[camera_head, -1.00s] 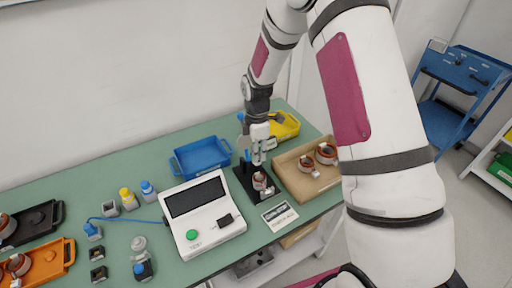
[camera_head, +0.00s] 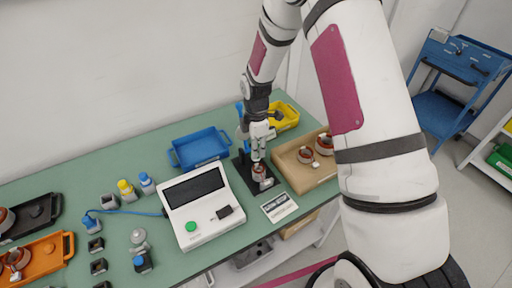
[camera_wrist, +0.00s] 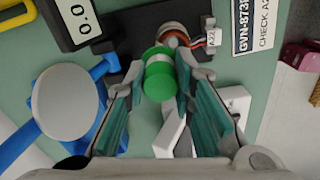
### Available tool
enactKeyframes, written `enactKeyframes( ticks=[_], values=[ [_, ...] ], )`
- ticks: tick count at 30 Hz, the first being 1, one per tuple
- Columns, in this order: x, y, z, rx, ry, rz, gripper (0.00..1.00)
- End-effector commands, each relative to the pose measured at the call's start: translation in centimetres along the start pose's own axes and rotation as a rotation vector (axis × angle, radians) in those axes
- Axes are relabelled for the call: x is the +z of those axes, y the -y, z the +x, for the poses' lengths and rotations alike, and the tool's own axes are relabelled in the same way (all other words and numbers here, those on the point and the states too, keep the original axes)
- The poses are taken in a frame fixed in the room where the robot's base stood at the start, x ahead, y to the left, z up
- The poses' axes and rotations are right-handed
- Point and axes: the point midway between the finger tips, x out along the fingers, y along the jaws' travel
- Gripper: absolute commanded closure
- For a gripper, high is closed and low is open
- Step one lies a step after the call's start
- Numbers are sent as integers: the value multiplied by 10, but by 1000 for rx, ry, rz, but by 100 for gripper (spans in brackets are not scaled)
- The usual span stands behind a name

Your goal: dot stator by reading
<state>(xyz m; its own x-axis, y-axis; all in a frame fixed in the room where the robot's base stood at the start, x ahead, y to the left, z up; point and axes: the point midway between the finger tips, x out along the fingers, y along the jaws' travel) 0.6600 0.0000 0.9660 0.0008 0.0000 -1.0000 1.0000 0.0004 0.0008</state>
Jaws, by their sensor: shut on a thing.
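My gripper (camera_wrist: 160,100) is shut on a green-and-white marker (camera_wrist: 158,82) and points it at a copper-wound stator (camera_wrist: 174,36). The stator sits on a black stand (camera_wrist: 122,35) and bears a tag that seems to read A22. In the head view my gripper (camera_head: 257,155) is right above this stator (camera_head: 262,172); whether the marker touches it I cannot tell. A white label card (camera_head: 279,207) lies in front of the stand.
A cardboard-coloured tray (camera_head: 310,182) with two stators is to the right. A blue tray (camera_head: 200,148) and a yellow tray (camera_head: 287,118) are behind. Yellow-capped (camera_head: 126,188) and blue-capped (camera_head: 147,183) markers stand left. Orange (camera_head: 45,255) and black (camera_head: 35,215) trays are far left.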

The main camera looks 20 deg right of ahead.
Motion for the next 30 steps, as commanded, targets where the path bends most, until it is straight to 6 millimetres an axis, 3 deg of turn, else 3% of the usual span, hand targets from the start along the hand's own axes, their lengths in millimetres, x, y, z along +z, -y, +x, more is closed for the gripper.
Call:
enactKeyframes(
  ticks=[30],
  values=[
    [0,0,10,0,0,1,100]
  ],
)
